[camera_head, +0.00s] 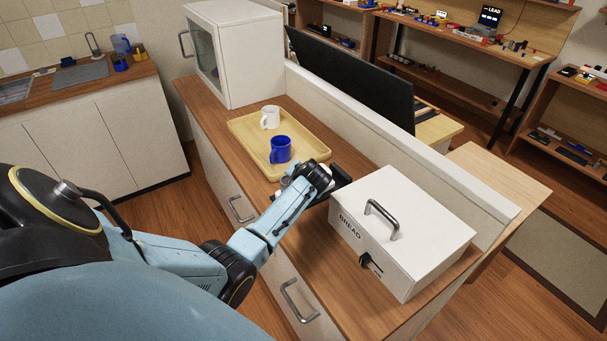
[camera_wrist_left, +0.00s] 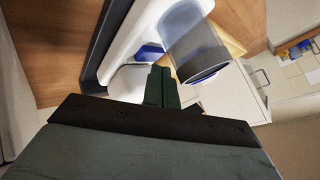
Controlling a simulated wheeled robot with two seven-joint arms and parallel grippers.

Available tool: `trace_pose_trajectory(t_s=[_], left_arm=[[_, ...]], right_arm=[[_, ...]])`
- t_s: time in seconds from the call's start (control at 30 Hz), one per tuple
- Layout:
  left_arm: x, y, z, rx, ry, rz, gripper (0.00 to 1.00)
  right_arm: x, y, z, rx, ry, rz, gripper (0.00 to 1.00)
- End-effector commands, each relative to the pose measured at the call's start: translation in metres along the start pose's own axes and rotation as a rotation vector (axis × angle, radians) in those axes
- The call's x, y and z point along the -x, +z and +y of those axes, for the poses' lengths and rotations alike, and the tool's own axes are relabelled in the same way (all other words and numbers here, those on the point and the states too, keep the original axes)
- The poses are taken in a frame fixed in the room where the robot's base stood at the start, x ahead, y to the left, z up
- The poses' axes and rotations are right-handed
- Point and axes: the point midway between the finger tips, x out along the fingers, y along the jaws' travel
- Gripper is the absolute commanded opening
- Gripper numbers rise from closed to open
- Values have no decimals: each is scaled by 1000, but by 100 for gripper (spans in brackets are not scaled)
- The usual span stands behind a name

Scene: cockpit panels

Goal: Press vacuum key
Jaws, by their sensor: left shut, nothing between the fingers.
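In the left wrist view a white appliance (camera_wrist_left: 138,40), which looks like the vacuum, has a clear cylinder (camera_wrist_left: 185,32) with a dark end cap and a blue patch (camera_wrist_left: 150,52) that may be its key. My left gripper (camera_wrist_left: 161,87) is shut and empty, its dark green fingertips pointing at the white body just below the blue patch. I cannot tell whether they touch it. In the head view my left arm reaches over the counter between tray and bread box and hides most of the appliance. My right gripper is not in view.
A white bread box (camera_head: 424,224) with a grey handle stands right of my left gripper. A wooden tray (camera_head: 246,128) behind holds a white mug (camera_head: 270,117) and a blue mug (camera_head: 280,149). A raised white ledge (camera_head: 400,140) runs along the counter's far side.

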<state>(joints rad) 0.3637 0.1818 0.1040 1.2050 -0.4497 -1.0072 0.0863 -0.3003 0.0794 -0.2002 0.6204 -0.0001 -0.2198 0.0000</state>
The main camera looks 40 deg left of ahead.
Motion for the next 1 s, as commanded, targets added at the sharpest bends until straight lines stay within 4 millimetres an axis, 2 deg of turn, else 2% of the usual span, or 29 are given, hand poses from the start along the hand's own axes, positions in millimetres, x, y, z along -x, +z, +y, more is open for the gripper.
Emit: trace_pose_trajectory(t_s=[1.0], left_arm=[[-6,4,5,0,0,0,0]], right_arm=[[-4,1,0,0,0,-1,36]])
